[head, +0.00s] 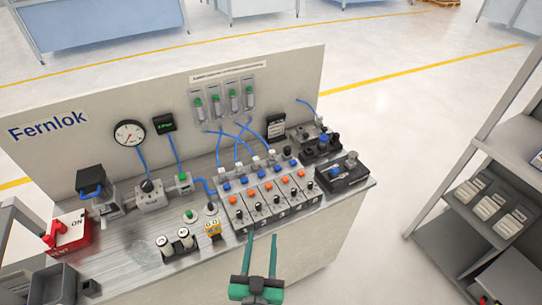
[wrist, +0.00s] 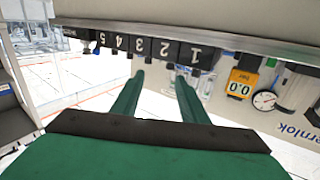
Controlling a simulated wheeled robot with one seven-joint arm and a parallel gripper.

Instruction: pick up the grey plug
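I cannot single out the grey plug for certain in either view. Small fittings stand on the bench, among them a dark-topped one on a pale base (head: 211,208) left of the valve block, too small to identify. My gripper (head: 262,237) has green fingers, spread apart with nothing visible between them. It is in front of the bench's front edge, near the valve block (head: 265,198). In the wrist view my gripper (wrist: 159,75) is also open and empty, and the numbered block (wrist: 150,47) appears upside down beyond the fingertips.
The bench (head: 130,235) carries a gauge (head: 129,133), a yellow display (head: 213,228), a red ON box (head: 68,235) and a grey bin (head: 55,285). A back panel (head: 60,92) rises behind. Grey shelving (head: 505,175) stands right, with open floor between.

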